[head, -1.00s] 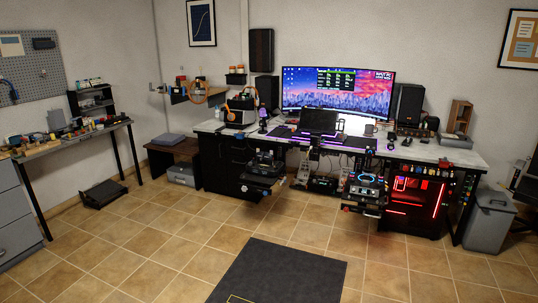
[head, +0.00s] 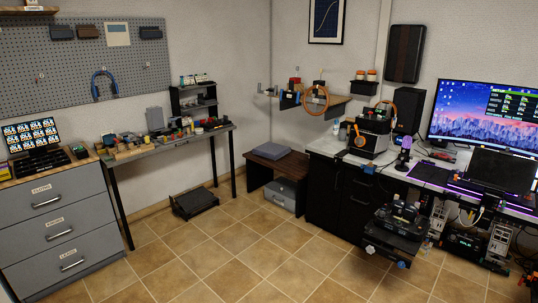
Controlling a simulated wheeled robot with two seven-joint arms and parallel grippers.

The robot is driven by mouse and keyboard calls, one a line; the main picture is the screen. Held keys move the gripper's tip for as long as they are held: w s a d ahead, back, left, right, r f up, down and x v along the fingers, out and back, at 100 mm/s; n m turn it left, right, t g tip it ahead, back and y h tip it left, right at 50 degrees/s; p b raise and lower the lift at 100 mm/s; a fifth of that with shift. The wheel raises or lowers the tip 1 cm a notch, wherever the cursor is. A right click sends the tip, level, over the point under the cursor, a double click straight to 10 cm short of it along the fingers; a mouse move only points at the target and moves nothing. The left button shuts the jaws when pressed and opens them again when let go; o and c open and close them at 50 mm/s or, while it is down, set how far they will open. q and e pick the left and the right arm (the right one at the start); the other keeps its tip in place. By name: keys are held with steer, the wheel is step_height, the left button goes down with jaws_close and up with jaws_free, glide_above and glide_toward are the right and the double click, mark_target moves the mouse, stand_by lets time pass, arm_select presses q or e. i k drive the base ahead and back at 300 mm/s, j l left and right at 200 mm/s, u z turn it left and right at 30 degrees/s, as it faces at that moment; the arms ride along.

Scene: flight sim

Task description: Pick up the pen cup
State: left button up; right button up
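I cannot pick out the pen cup for certain in this view. The desk (head: 330,146) at the right carries a black device with an orange headset (head: 374,132) and a purple-lit microphone (head: 403,153). The right part of the desk is cut off by the picture edge. Neither of my grippers shows in the head view.
A grey drawer cabinet (head: 65,228) stands at the left. A low dark bench (head: 277,172) stands near the corner. A black pedal-like unit (head: 194,203) lies on the floor. A black control unit (head: 398,232) juts out before the desk. The tiled floor (head: 240,260) in front is clear.

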mark_target(343, 132)
steer(key=i, duration=0.8)
steer(key=i+z, duration=0.1)
steer(key=i, duration=0.7)
steer(key=i+j+z, duration=0.1)
steer(key=i, duration=0.7)
steer(key=j, duration=0.1)
